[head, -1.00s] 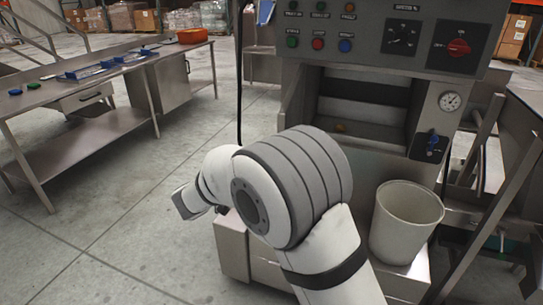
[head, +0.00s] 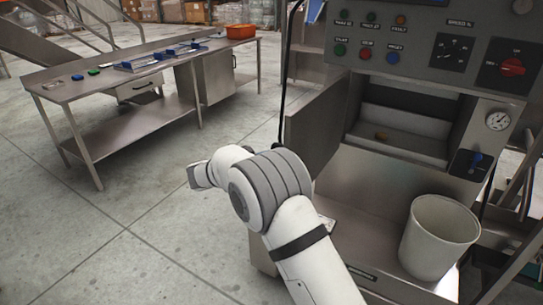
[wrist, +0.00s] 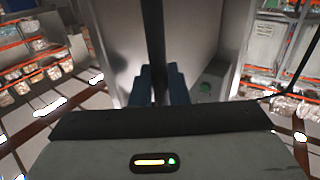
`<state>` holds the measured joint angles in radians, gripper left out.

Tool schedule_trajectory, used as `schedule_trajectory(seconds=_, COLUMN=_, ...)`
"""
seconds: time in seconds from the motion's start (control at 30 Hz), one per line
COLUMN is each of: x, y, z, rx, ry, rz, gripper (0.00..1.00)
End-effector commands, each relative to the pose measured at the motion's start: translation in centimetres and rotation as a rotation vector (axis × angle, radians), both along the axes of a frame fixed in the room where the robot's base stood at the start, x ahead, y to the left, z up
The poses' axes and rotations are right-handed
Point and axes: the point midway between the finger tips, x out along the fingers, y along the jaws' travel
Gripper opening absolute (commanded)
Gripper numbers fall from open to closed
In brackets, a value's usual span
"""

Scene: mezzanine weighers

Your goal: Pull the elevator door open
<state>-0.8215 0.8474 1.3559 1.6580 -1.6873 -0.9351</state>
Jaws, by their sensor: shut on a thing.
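In the wrist view, my gripper (wrist: 158,84) has its blue fingers on either side of a dark upright bar (wrist: 154,40) and is shut on it. The bar looks like the door's handle. A pale grey metal panel (wrist: 118,45) stands behind it on the left, perhaps the elevator door. I cannot tell how far the door stands open. In the head view my arm reaches to the left and away, in front of the grey machine (head: 430,85). The fingers and the held bar are not discernible there.
A white bucket (head: 438,240) stands on the machine's front ledge at the right. A steel bench (head: 95,85) with blue trays (head: 150,60) and an orange bin (head: 241,32) is at the back left. The concrete floor between bench and arm is clear.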

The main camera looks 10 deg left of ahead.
Motion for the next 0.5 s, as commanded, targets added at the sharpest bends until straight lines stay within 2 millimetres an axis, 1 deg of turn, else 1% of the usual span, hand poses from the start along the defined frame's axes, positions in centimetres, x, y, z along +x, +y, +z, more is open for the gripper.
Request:
schedule_trajectory(seconds=0.03, x=0.39, y=-0.42, z=0.63, rx=0.002, ry=-0.011, rz=-0.004, gripper=0.00)
schedule_trajectory(seconds=0.17, x=0.49, y=-0.68, z=0.66, rx=0.002, ry=-0.011, rz=-0.008, gripper=0.00)
schedule_trajectory(seconds=0.2, x=0.52, y=-0.75, z=0.67, rx=0.002, ry=-0.011, rz=-0.009, gripper=0.15)
schedule_trajectory(seconds=0.4, x=0.51, y=-0.87, z=0.43, rx=0.001, ry=-0.007, rz=-0.011, gripper=0.32)
schedule_trajectory(seconds=0.5, x=0.52, y=-0.93, z=0.33, rx=0.002, ry=-0.005, rz=-0.012, gripper=0.32)
